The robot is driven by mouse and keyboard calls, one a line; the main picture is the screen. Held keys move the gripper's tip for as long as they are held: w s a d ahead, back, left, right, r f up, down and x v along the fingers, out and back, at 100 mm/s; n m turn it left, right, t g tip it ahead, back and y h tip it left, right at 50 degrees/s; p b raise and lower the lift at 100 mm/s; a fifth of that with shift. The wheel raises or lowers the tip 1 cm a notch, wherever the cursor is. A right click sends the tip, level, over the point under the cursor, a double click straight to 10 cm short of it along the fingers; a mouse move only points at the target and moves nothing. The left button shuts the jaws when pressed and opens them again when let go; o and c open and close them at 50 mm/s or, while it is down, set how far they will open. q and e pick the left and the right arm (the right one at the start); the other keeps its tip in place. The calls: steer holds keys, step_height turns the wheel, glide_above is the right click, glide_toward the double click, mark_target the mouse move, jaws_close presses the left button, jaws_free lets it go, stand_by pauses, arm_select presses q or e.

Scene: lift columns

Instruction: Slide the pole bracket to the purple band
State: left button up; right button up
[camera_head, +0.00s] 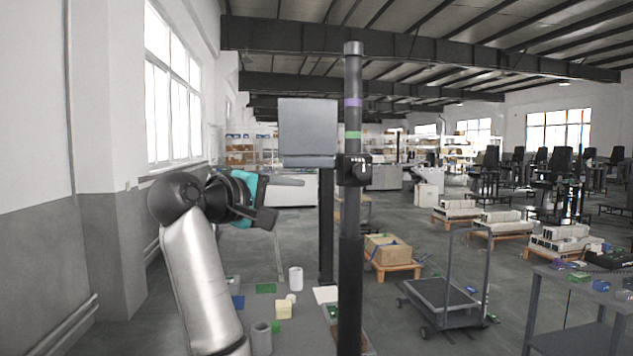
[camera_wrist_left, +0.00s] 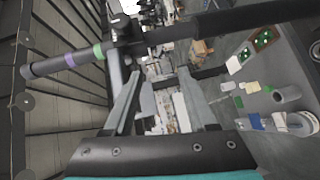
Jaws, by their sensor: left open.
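The dark upright pole (camera_head: 351,215) stands at the middle of the head view. A purple band (camera_head: 353,102) circles it high up, with a green band (camera_head: 353,134) below. The black pole bracket (camera_head: 355,169), with a knob, sits around the pole just below the green band. In the left wrist view, the pole crosses the top, showing the purple band (camera_wrist_left: 70,60), green band (camera_wrist_left: 98,50) and bracket (camera_wrist_left: 122,30). My left gripper (camera_head: 287,201) is open and empty, left of the bracket and apart from it. Its spread fingers (camera_wrist_left: 161,73) show in the wrist view. My right gripper is not visible.
A grey panel (camera_head: 308,128) stands left of the pole at band height. A second dark column (camera_head: 326,235) stands beside the pole. Below is a bench top with a white cup (camera_head: 296,278), a grey cylinder (camera_head: 261,338) and small blocks. A cart (camera_head: 441,294) stands right.

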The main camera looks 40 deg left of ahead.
arm_select(q)
steer(key=n+t, duration=0.1)
steer(key=t, duration=0.1)
glide_toward(317, 162)
steer(key=w+a+p, duration=0.1)
steer(key=w, duration=0.3)
steer(key=w+a+p, duration=0.1)
steer(key=w, duration=0.3)
steer(key=w+a, duration=0.1)
steer(key=w, duration=0.3)
steer(key=shift+w+r+p, duration=0.1)
steer(key=shift+w+p, duration=0.2)
steer(key=shift+p, duration=0.1)
steer(key=shift+c, duration=0.4)
jaws_close()
stand_by(0.3)
